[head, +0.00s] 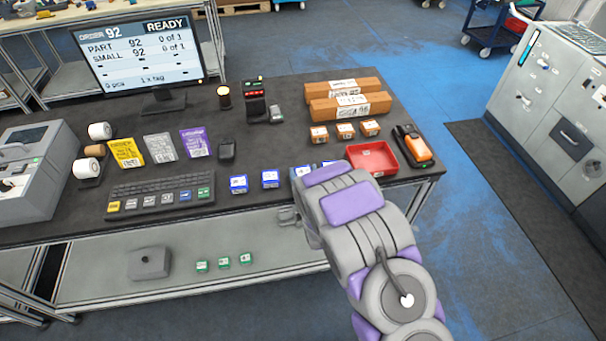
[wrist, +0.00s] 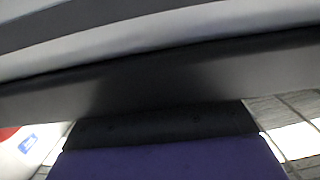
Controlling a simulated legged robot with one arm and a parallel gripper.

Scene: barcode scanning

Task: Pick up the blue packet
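Several small blue-and-white packets stand in a row along the front of the dark table in the head view. The leftmost blue packet (head: 238,184) and the one beside it (head: 270,179) are in full view. Others further right are partly hidden by my purple and grey arm. A small grey part (head: 288,216), possibly my gripper, shows just below the table's front edge, left of the arm. The fingers cannot be made out. The wrist view is filled by close grey, dark and purple surfaces, and no packet held in fingers can be made out.
A red tray (head: 371,159) and an orange handheld device (head: 411,146) are at the table's right end. A keyboard (head: 161,195) lies left of the packets. Yellow (head: 126,153), grey and purple pouches lie behind it. Small green boxes (head: 224,260) stand on the lower shelf.

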